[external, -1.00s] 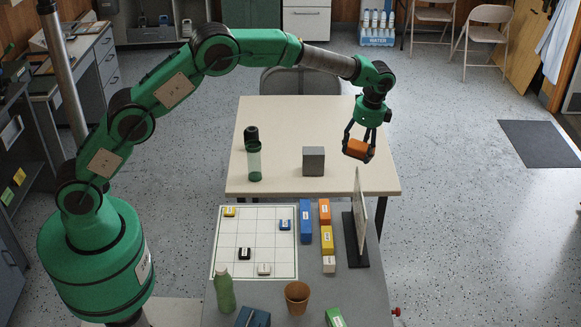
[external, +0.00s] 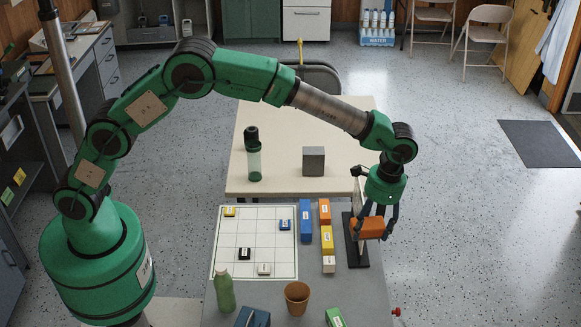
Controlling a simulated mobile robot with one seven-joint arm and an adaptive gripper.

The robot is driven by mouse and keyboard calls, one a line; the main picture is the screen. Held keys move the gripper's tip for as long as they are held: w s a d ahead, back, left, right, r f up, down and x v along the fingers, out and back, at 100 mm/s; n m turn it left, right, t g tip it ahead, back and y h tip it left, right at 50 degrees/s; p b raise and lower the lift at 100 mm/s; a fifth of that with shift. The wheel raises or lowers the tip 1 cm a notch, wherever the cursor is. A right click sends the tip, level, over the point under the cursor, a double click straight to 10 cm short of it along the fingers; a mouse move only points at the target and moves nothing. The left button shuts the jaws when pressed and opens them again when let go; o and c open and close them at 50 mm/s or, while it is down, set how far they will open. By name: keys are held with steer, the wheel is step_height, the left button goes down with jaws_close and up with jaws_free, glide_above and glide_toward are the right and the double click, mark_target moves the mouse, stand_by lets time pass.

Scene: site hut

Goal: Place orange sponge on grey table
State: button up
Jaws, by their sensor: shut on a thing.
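The orange sponge (external: 368,228) is held between the fingers of my gripper (external: 373,233), which points down and is shut on it. The sponge appears in front of the upright panel on a black base, over the right side of the grey table (external: 365,300). I cannot tell exactly how high it is above the tabletop, or whether it touches the panel or base. My gripper and the sponge hide much of the panel.
On the grey table are a white grid board (external: 262,222), coloured blocks, a green bottle (external: 223,289) and a brown cup (external: 297,297). A beige table (external: 275,130) behind holds a grey cube (external: 313,161) and a dark-capped green container (external: 253,160). The front right of the grey table is clear.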

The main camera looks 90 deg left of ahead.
steer(key=s+d, duration=0.1)
steer(key=d, duration=0.2)
glide_above(354, 304)
step_height(354, 304, down, 17)
steer(key=shift+w+a+f+n, duration=0.1)
steer(key=shift+w+f+n, duration=0.3)
steer(key=shift+f, duration=0.15)
steer(key=shift+f+b, duration=0.6)
steer(key=shift+f, duration=2.55)
steer(key=shift+f+b, duration=0.35)
steer(key=shift+f, duration=1.5)
steer(key=shift+f, duration=0.1)
